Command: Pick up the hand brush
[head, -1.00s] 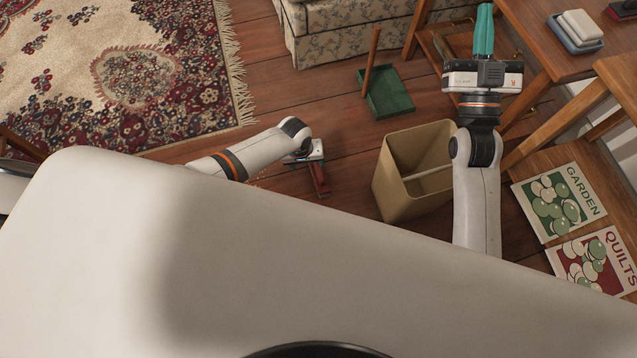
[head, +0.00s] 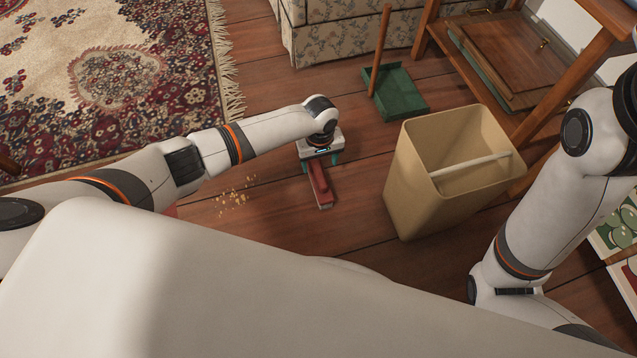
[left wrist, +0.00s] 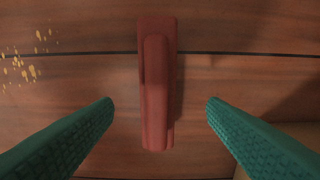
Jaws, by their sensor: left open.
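The hand brush (head: 319,184) is red and lies on the wooden floor, just below my left gripper (head: 321,163) in the head view. The gripper body and fingers hide part of the brush there. In the left wrist view the brush (left wrist: 155,85) runs lengthwise through the middle, between the two green ribbed fingertips of my left gripper (left wrist: 160,101). The fingers are open, with a gap on each side of the brush. My right arm shows at the right edge of the head view, but its gripper is out of view.
A tan bin (head: 440,190) with a pale bar inside stands right of the brush. A green dustpan (head: 402,92) with an upright wooden handle is behind. Yellow crumbs (head: 236,198) lie left of the brush. A patterned rug (head: 110,80) and a floral sofa (head: 350,28) are farther back.

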